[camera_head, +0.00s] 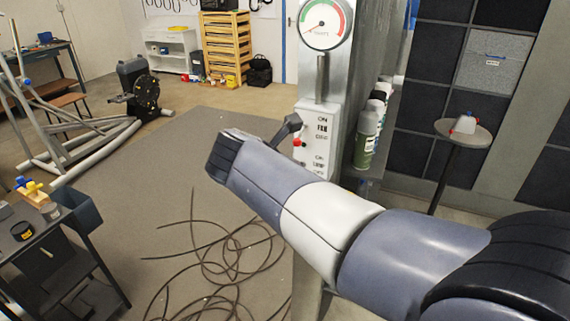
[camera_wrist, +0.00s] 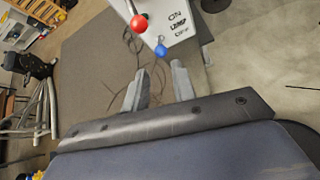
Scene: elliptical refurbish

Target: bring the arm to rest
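My arm (camera_head: 330,222) reaches from the lower right across the head view towards a white switch panel (camera_head: 317,135). My gripper (camera_wrist: 159,67) shows in the wrist view, with its two grey fingers apart and nothing between them. The panel lies beyond the fingertips there, with ON, LAMP and OFF lettering, a red ball knob (camera_wrist: 139,23) and a blue knob (camera_wrist: 161,49). The blue knob appears just beyond the gap; I cannot tell whether anything touches. In the head view the fingers are not clearly visible; a dark grey piece sticks up beside the panel.
A dial gauge (camera_head: 325,22) sits on the metal post above the panel. Spray cans (camera_head: 367,135) stand right of it. A small round table (camera_head: 463,133) is at right, a dark workbench (camera_head: 45,245) at lower left. Loose cables (camera_head: 235,255) lie on the grey floor mat.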

